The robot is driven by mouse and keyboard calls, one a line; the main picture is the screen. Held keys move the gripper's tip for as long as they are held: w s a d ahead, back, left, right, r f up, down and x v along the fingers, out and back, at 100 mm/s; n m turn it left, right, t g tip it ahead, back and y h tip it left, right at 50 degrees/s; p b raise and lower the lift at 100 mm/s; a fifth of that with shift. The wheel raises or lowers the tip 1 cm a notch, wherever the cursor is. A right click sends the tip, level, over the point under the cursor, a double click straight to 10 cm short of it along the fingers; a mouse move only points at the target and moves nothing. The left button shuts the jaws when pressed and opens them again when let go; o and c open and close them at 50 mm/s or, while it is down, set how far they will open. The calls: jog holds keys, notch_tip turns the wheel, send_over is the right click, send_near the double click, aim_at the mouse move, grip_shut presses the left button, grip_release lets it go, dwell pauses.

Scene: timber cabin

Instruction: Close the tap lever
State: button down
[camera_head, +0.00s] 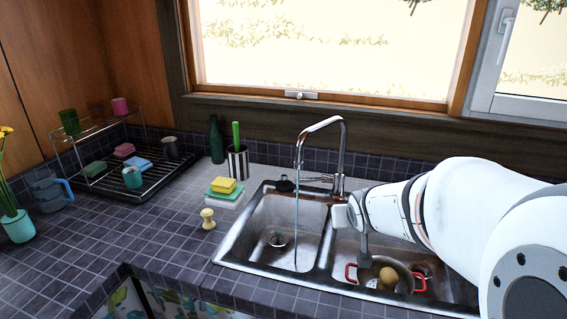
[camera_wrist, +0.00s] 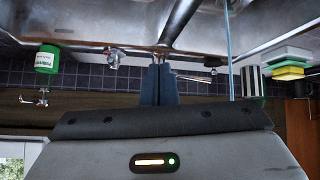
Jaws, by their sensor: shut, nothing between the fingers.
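The chrome tap (camera_head: 342,155) stands behind the sink, its arched spout over the left basin. A thin water stream (camera_head: 297,225) falls from it and also shows in the wrist view (camera_wrist: 228,50). The thin tap lever (camera_head: 315,179) points left from the tap body in the head view. In the wrist view, which is upside down, the lever (camera_wrist: 192,77) sticks out to the right, just beside my fingers. My gripper (camera_wrist: 158,68) is shut and empty, its dark fingertips in front of the tap base. I cannot tell whether they touch it. In the head view my arm hides the fingers.
A pot with red handles (camera_head: 351,273) sits in the right basin. Stacked sponges (camera_head: 223,188), a utensil holder (camera_head: 238,163) and a dish rack (camera_head: 150,178) stand left of the tap. A green jar (camera_wrist: 47,59) stands on the tap's other side. The window wall is close behind.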

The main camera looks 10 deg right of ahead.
jog(key=w+d+t+y, duration=0.15)
jog(key=w+t, duration=0.25)
jog(key=w, duration=0.6)
jog(key=n+t+y+p, duration=0.3)
jog(key=y, duration=0.4)
send_over(310, 180)
jog(key=s, duration=0.3)
jog(key=shift+w+a+f, duration=0.1)
jog(key=shift+a+f, duration=0.15)
jog(key=shift+f, duration=0.75)
jog(key=shift+w+a+f, duration=0.1)
jog(key=shift+a+f, duration=0.15)
jog(key=shift+f, duration=0.75)
jog(key=shift+s, duration=0.1)
jog(key=f+b, duration=0.1)
jog(key=b, duration=0.1)
jog(key=shift+a+n+b, duration=0.15)
jog(key=shift+n+b, duration=0.15)
jog(key=shift+b, duration=0.1)
jog(key=shift+r, duration=0.2)
